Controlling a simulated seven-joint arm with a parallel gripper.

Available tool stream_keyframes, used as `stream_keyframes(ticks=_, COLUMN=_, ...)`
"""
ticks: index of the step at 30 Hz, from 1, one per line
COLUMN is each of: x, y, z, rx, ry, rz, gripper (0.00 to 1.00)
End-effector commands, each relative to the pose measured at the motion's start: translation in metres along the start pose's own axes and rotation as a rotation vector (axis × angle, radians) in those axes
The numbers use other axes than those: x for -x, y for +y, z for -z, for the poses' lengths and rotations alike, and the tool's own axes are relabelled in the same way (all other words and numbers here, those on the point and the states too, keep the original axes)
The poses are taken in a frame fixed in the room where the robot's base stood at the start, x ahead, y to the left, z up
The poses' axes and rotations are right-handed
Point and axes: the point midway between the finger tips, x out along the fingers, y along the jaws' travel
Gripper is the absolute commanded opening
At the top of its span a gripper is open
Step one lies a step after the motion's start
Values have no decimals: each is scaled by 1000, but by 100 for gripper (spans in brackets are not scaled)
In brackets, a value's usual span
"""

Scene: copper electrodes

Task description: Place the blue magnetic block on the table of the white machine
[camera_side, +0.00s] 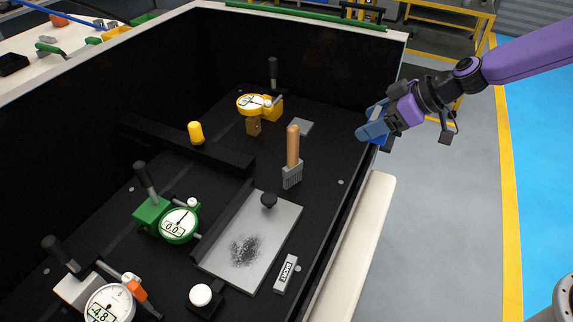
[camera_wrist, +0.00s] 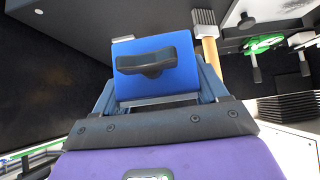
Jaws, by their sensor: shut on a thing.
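The blue magnetic block (camera_wrist: 180,78) has a black handle and sits between the fingers of my gripper (camera_wrist: 155,92) in the wrist view. My gripper is shut on it. In the side view my gripper (camera_side: 368,131) is at the right, by the inner right edge of the black work area; the block is mostly hidden by the fingers there. The white machine (camera_side: 353,220) has pale walls around a black table surface (camera_side: 325,150). A grey metal plate (camera_side: 222,250) with dark powder and a black knob lies on that surface.
The black surface near the brush is partly clear.

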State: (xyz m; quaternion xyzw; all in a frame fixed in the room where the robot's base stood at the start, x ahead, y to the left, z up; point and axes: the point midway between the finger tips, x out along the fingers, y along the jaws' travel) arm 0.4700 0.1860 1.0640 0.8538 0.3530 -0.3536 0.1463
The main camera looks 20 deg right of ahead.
Motion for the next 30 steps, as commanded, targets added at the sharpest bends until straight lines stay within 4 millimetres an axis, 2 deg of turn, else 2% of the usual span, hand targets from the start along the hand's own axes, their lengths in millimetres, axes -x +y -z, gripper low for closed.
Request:
stream_keyframes(ticks=14, x=-85, y=34, z=30, rx=1, ry=2, rz=0, gripper=17)
stream_keyframes(ticks=21, x=-127, y=46, z=23, rx=0, ry=1, rz=0, gripper=17)
stream_keyframes(ticks=30, x=-150, y=52, z=21, rx=1, ry=2, rz=1, gripper=17)
